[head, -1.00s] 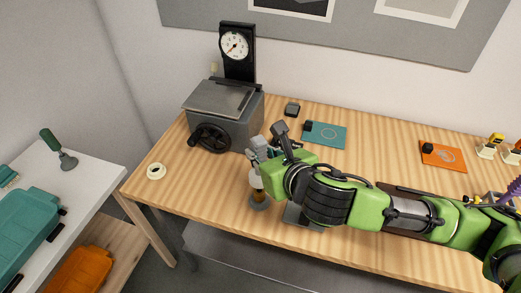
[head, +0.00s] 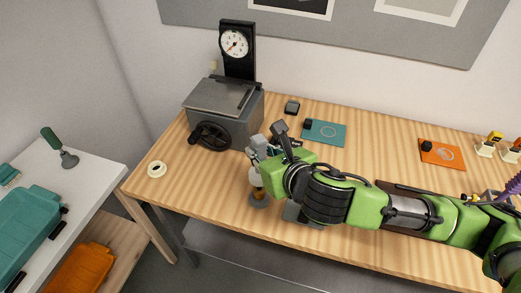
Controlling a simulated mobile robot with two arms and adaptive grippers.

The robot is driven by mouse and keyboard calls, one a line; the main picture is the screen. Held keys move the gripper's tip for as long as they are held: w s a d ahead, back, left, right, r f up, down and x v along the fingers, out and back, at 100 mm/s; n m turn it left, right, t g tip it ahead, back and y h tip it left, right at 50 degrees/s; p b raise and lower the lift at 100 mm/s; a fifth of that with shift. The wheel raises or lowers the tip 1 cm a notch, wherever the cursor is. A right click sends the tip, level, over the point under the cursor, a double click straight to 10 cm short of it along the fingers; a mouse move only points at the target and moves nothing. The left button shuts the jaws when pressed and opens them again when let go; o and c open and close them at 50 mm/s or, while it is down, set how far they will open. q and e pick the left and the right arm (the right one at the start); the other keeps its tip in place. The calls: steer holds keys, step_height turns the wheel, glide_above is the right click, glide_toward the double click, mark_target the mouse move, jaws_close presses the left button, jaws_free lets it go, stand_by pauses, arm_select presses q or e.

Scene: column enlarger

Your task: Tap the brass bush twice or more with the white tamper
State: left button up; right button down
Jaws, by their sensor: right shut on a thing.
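My right gripper (head: 260,153) reaches in from the right over the front of the wooden table and is shut on the white tamper (head: 255,176), of which only a small pale part shows below the fingers. Right under it is the small brass bush (head: 258,192), on a round grey base (head: 259,202). Whether the tamper touches the bush or is just above it, I cannot tell at this size. The wrist hides the tamper's upper part. My left gripper is not in view.
A grey machine with a handwheel (head: 212,135) and a dial gauge (head: 234,44) stands behind. A tape roll (head: 157,170) lies at the left. Teal (head: 325,133) and orange (head: 442,154) mats lie to the right.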

steer(key=shift+r+p, duration=0.2)
steer(key=shift+p, duration=0.15)
steer(key=shift+f, duration=0.1)
step_height(320, 180, down, 6)
steer(key=b, duration=0.3)
steer(key=shift+s+r, duration=0.1)
steer(key=shift+r, duration=0.35)
steer(key=shift+r+p, duration=0.45)
steer(key=shift+p, duration=0.5)
step_height(320, 180, up, 4)
steer(key=p, duration=0.4)
steer(key=shift+f, duration=0.2)
